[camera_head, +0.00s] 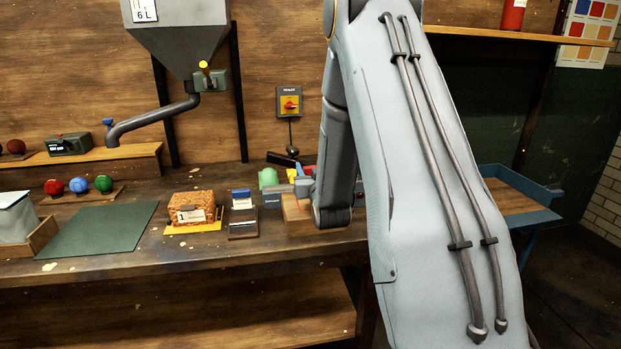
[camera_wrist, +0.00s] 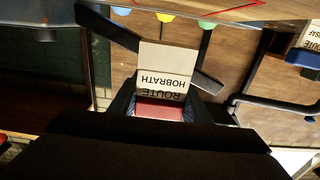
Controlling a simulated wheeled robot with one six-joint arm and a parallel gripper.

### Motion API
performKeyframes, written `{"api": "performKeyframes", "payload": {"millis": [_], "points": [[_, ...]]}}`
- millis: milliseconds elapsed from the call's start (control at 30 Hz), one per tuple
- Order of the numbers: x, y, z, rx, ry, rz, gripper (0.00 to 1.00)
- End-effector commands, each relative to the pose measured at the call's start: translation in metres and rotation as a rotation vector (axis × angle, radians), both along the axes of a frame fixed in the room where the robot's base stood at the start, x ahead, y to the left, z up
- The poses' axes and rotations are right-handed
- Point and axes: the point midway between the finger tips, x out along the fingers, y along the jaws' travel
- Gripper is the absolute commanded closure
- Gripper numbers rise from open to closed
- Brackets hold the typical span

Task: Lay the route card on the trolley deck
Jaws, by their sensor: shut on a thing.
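My gripper (camera_wrist: 163,100) is shut on a pale route card (camera_wrist: 166,62) in the wrist view. The card shows upside-down print reading ROUTE and HOBRATH, with a reddish part (camera_wrist: 160,111) below it between the jaws. In the head view the gripper and held card are hidden behind my arm. The trolley, with a wooden deck (camera_head: 515,197) and blue raised edges, stands at the right, partly covered by my arm. The visible part of the deck is bare.
On the bench (camera_head: 120,235) are a green mat (camera_head: 98,229), a brown block with a label (camera_head: 191,206), a card holder (camera_head: 243,229), and red, blue and green balls (camera_head: 78,185). A hopper (camera_head: 180,45) with a spout hangs above. Another route card (camera_wrist: 310,36) shows at the wrist view's right edge.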

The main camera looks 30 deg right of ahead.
Motion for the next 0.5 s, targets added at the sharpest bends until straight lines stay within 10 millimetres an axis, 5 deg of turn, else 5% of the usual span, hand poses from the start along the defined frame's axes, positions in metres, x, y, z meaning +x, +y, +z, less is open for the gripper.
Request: {"api": "performKeyframes", "payload": {"millis": [200,500], "points": [[-0.001,-0.001,-0.027,0.001,0.002,-0.002,0.82],[0.0,-0.001,-0.032,0.0,0.0,-0.001,0.82]]}}
